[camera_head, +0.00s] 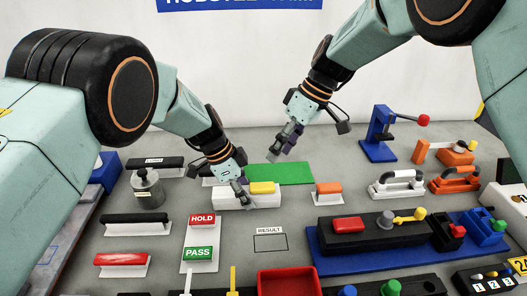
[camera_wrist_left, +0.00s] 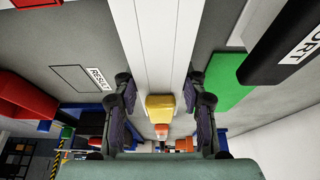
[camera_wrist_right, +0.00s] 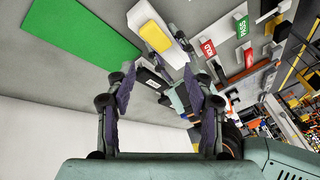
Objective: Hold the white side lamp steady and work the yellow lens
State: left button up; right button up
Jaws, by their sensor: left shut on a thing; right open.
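The white side lamp (camera_head: 234,201) lies on the grey table as a long white block, with the yellow lens (camera_head: 262,187) on its top. My left gripper (camera_head: 245,202) is shut on the lamp, near its front left part. In the left wrist view, the white body (camera_wrist_left: 155,45) runs between the two fingers, and the yellow lens (camera_wrist_left: 160,106) is between them in the picture. My right gripper (camera_head: 281,147) is open and empty, above and behind the lamp. In the right wrist view, the lamp (camera_wrist_right: 178,50) and lens (camera_wrist_right: 155,36) are beyond its fingertips, apart from them.
A green mat (camera_head: 285,174) lies behind the lamp. HOLD (camera_head: 202,220) and PASS (camera_head: 198,253) blocks stand in front left. A RESULT outline (camera_head: 270,243) marks bare table in front. A metal weight (camera_head: 148,190) stands left; an orange-handled block (camera_head: 328,192) stands right.

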aim_at(262, 186)
jog(key=shift+a+f+m+h, duration=0.6)
jog(key=shift+f+m, duration=1)
jog(key=shift+m, duration=3.1)
jog(key=shift+a+f+m+h, duration=0.35)
jog(key=shift+a+f+m, duration=0.85)
jog(key=shift+m, duration=3.5)
jog(key=shift+a+f+m+h, duration=0.4)
jog(key=shift+f+m, duration=1.55)
jog(key=shift+m, duration=2.75)
jog(key=shift+d, duration=0.1)
jog(key=shift+c, duration=0.4)
grip_shut()
jog(key=shift+r, duration=0.3)
